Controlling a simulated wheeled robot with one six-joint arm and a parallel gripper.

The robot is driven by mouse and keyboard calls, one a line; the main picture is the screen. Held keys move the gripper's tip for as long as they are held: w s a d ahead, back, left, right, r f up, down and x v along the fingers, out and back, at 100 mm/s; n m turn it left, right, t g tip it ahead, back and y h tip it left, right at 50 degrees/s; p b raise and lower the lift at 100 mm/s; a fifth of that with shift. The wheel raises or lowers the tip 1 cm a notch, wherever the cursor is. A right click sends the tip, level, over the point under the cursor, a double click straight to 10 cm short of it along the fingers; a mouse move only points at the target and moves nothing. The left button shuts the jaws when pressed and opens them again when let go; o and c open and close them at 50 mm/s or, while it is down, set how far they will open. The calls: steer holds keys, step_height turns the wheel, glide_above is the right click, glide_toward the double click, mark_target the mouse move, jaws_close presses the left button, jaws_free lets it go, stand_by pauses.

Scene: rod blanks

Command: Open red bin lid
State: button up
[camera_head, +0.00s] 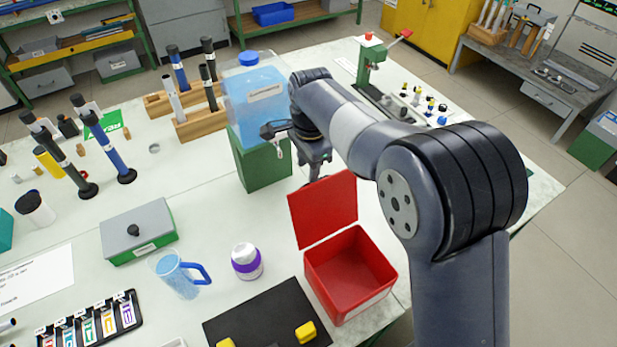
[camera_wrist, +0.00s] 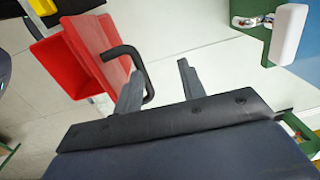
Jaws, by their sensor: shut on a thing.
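The red bin (camera_head: 362,268) stands near the table's front edge, in the lower middle of the head view. Its red lid (camera_head: 324,208) is up, roughly upright at the back edge, and the empty-looking inside shows. In the wrist view the lid (camera_wrist: 90,42) and the bin (camera_wrist: 66,68) are at the upper left. A black bar handle (camera_wrist: 127,52) sticks out from the lid. My gripper (camera_wrist: 160,70) is shut on this handle, with one finger inside its loop. In the head view my gripper is behind the lid, its fingertips mostly hidden.
A green block (camera_head: 265,165) bearing a blue water container (camera_head: 257,100) stands left of my gripper. A black mat (camera_head: 262,322) with yellow pieces lies beside the bin. A purple-banded jar (camera_head: 246,262) and a blue mug (camera_head: 180,275) stand farther left.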

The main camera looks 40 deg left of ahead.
step_height(320, 180, up, 7)
steer(key=shift+d+f+b, duration=0.15)
steer(key=shift+d+b, duration=0.1)
steer(key=shift+b, duration=0.15)
steer(key=shift+s, duration=0.1)
step_height(320, 180, down, 7)
steer(key=p, duration=0.1)
steer(key=shift+a, duration=0.25)
steer(key=shift+w+r, duration=0.25)
